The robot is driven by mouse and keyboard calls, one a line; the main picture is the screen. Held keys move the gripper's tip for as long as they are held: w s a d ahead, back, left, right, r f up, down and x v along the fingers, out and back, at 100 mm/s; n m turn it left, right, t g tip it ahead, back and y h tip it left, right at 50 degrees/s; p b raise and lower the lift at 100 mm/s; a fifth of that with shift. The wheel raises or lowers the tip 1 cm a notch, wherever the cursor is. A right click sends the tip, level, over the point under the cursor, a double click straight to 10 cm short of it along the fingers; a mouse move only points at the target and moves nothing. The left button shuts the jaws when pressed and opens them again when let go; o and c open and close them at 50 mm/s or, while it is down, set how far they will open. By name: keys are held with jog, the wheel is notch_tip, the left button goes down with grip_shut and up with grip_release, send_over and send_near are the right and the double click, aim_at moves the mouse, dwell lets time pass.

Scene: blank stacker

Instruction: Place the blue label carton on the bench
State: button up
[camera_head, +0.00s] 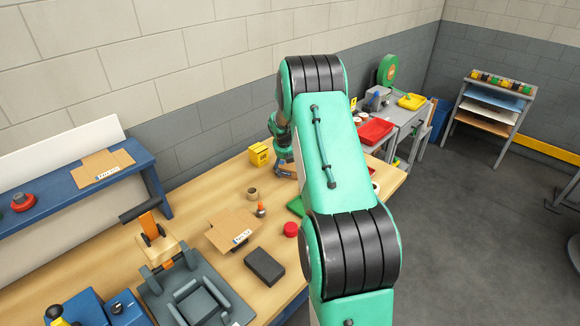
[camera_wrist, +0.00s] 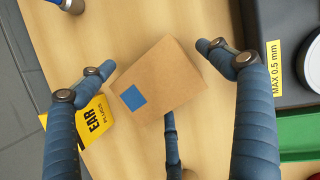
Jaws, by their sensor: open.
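The carton with the blue label (camera_wrist: 160,80) is a plain brown box with a blue square on one side. In the wrist view it sits over the wooden bench top, turned at an angle. My gripper (camera_wrist: 155,56) is open, with one finger on each side of the carton and visible gaps to it. A further dark blue finger-like part passes below the carton, its end hidden. In the head view, my gripper (camera_head: 284,165) is low over the wooden bench (camera_head: 205,190), beside the yellow box. I cannot make out the blue-label carton there; my arm covers part of that area.
A yellow ear plug box (camera_wrist: 93,122) stands close to the left finger. A dark unit marked MAX 0.5 mm (camera_wrist: 275,60) and a green tray (camera_wrist: 300,133) lie to the right. Flat cartons, a black block (camera_head: 264,266) and a red lid (camera_head: 291,229) occupy the nearer bench.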

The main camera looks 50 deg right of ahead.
jog(key=p+v, duration=0.2)
jog(key=v, duration=1)
jog(key=shift+p, duration=0.3)
jog(key=s+a+r+m+t, duration=0.1)
jog(key=s+a+r+m, duration=0.25)
jog(key=a+r, duration=0.5)
jog(key=s+a+r+m+y, duration=0.1)
jog(key=s+a+r+m, duration=0.4)
jog(key=a, duration=0.6)
jog(key=s+a+r+m+t, duration=0.1)
jog(key=a+r+m, duration=0.1)
jog(key=a+r, duration=0.75)
jog(key=s+a+r+m+t+y, duration=0.1)
jog(key=s+a+r+m+y, duration=0.1)
jog(key=s+a+m, duration=1)
jog(key=s+a+y, duration=0.1)
jog(key=s+a, duration=0.9)
jog(key=s, duration=0.3)
jog(key=shift+s+a+m+t, duration=0.3)
jog(key=shift+s+m, duration=0.05)
